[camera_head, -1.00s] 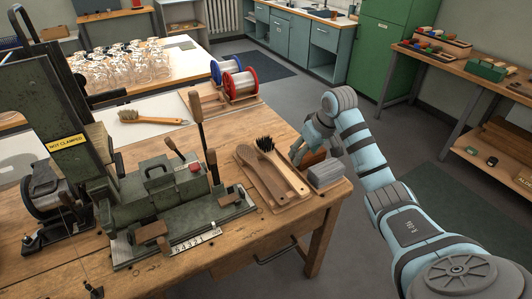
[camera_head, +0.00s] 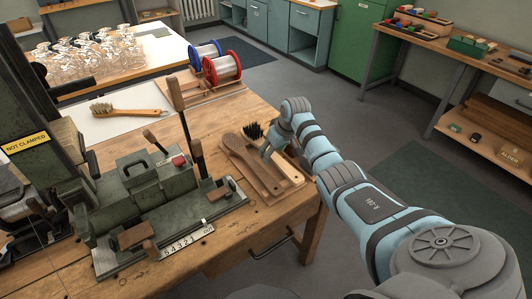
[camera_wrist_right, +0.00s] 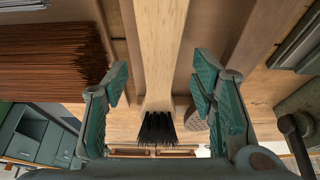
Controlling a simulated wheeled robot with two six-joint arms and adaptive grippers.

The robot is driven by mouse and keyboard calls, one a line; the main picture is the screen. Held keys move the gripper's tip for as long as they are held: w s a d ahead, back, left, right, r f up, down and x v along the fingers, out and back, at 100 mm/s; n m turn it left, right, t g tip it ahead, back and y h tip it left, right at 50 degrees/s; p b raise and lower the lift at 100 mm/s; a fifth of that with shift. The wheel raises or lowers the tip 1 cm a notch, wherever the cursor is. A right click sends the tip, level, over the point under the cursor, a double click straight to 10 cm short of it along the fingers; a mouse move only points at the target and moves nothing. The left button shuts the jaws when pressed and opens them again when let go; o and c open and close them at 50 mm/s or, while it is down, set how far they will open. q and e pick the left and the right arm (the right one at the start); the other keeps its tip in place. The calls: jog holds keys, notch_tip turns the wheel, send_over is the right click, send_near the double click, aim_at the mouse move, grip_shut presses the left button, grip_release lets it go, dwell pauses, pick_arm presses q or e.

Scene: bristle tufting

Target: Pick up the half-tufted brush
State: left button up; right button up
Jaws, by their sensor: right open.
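The half-tufted brush has a pale wooden handle and a patch of black bristles (camera_head: 253,131). It lies on the wooden tray at the bench's right end. In the right wrist view its handle (camera_wrist_right: 163,50) runs between my fingers, with the black bristles (camera_wrist_right: 157,130) at the lower end. My right gripper (camera_head: 269,152) is over the tray; in its wrist view the two fingers (camera_wrist_right: 163,105) stand open, one on each side of the brush, with gaps. In the head view my right wrist hides part of the brush. My left gripper is out of view.
A bare brush back with holes (camera_wrist_right: 195,118) lies beside the brush. A brown bristle bundle (camera_wrist_right: 50,55) is on the other side. The green tufting machine (camera_head: 150,190) stands to the left. Spools (camera_head: 220,68) and another brush (camera_head: 125,110) lie further back.

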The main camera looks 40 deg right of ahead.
jog(key=shift+f, duration=0.15)
jog(key=shift+c, duration=0.6)
grip_shut()
